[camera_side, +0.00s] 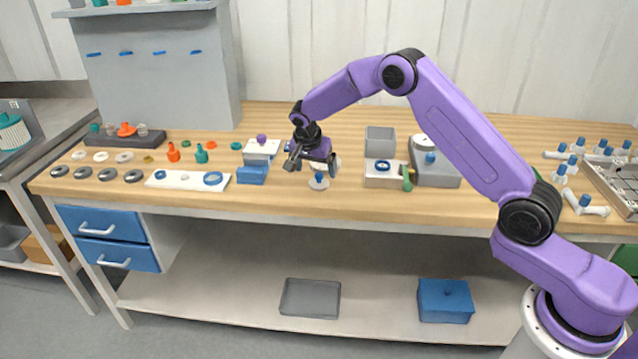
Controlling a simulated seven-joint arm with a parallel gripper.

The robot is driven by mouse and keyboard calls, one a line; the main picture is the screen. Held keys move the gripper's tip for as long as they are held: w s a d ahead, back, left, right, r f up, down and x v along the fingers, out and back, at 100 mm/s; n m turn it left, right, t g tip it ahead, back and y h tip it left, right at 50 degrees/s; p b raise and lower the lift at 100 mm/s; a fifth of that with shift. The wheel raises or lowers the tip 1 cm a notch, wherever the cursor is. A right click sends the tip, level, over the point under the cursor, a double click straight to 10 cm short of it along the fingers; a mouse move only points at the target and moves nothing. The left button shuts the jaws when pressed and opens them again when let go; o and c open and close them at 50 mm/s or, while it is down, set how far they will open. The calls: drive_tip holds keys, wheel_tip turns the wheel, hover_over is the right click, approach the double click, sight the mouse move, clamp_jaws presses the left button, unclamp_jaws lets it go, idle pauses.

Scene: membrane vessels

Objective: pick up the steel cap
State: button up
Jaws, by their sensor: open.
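My gripper (311,163) is open above the middle of the bench, pointing down, with its fingers apart. A small grey round piece with a blue top (319,182) stands on the bench just below and in front of the fingers; the gripper partly covers the area behind it. I cannot tell whether this piece is the steel cap. Several dark grey metal rings or caps (108,174) lie in a row at the bench's front left, well away from my gripper. Nothing shows clearly held between the fingers.
A white strip with rings (187,180) lies left. Blue-capped fittings (572,167) crowd the right end.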

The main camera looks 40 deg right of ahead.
sight(318, 175)
drive_tip(key=shift+d+x, duration=0.15)
drive_tip(key=shift+x, duration=1.35)
drive_tip(key=shift+d+x, duration=0.1)
drive_tip(key=shift+x, duration=1.45)
drive_tip(key=shift+w+r, duration=0.15)
drive_tip(key=shift+w, duration=0.05)
drive_tip(key=c, duration=1.3)
